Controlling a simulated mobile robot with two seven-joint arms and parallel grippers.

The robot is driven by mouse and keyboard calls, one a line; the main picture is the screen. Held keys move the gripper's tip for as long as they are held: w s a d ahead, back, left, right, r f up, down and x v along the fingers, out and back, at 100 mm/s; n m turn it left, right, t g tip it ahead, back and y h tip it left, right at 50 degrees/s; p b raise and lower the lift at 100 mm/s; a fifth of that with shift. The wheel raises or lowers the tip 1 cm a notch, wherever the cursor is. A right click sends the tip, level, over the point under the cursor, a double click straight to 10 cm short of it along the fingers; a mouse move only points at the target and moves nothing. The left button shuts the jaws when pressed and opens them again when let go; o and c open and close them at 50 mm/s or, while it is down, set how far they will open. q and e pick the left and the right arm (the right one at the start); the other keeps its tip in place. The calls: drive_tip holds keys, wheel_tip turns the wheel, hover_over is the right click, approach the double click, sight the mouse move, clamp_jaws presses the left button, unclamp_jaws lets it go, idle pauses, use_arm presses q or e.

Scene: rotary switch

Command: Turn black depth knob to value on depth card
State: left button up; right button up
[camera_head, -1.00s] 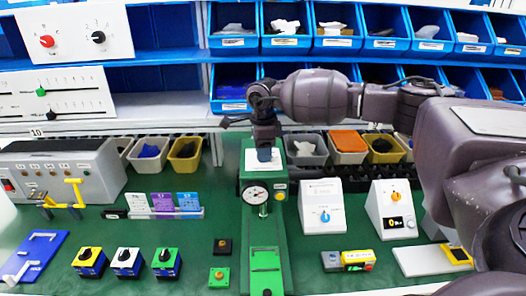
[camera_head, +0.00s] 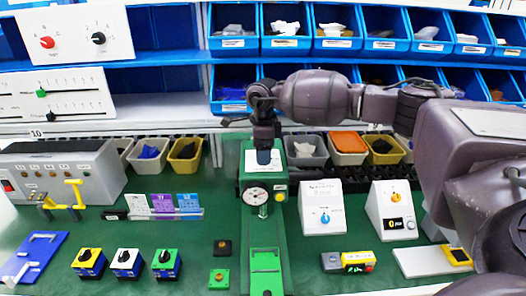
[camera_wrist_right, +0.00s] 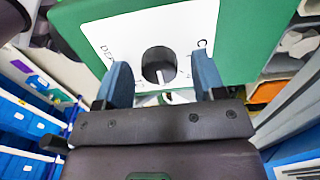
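The green drill-press-like machine (camera_head: 254,185) stands mid-bench with a white plate on its top. In the right wrist view a dark knob (camera_wrist_right: 158,64) sits on the white plate (camera_wrist_right: 120,34), beside lettering that starts "DEP". My right gripper (camera_wrist_right: 162,68) has its blue fingers on either side of the knob, with gaps visible to both sides. In the head view my right gripper (camera_head: 264,158) is over the plate and hides the knob. White, purple and blue cards (camera_head: 163,204) stand in a clear holder at left; their text is too small to read. My left gripper is not in view.
Small rotary switches (camera_head: 127,262) stand at the front left. Two white boxes with knobs (camera_head: 322,208) stand right of the machine. Bins (camera_head: 185,153) line the back. Green bench surface is clear between these.

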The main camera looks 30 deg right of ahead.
drive_tip(key=shift+r, duration=0.3)
wheel_tip(320, 180, up, 10)
drive_tip(key=b, duration=0.1)
idle(0.4)
idle(0.4)
